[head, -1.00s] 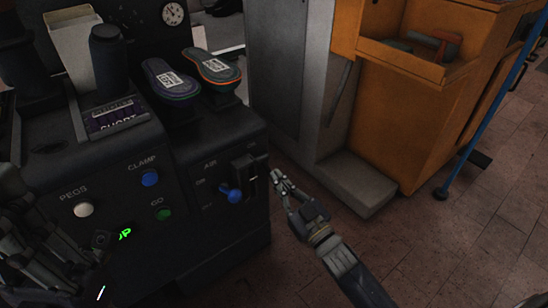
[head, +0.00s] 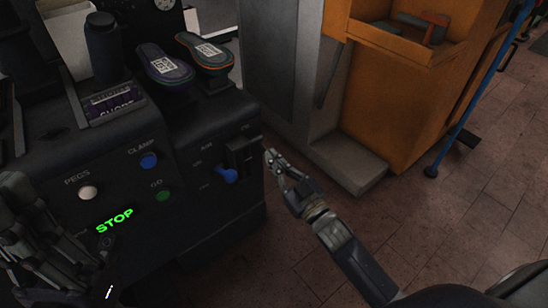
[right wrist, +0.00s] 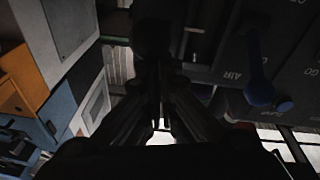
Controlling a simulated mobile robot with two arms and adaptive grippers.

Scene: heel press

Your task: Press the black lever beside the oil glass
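The black lever (head: 240,156) sits in a dark housing on the right end of the press front, in the head view. It is black on black, so its exact position is hard to read, and I cannot make out the oil glass clearly. My right gripper (head: 270,156) is just to the right of this housing, fingertips pointing towards it. A small gap seems to show; contact cannot be told. Its fingers look shut and empty; in the right wrist view the gripper (right wrist: 160,95) has its fingers close together. My left gripper (head: 30,225) is at the left edge, dark and unclear.
A blue-knobbed air lever (head: 227,175) is left of the black lever; it also shows in the right wrist view (right wrist: 260,92). CLAMP (head: 149,160), PEGS (head: 88,192) and GO (head: 163,195) buttons and a green STOP display (head: 115,221) are nearby. An orange cabinet (head: 400,100) stands right.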

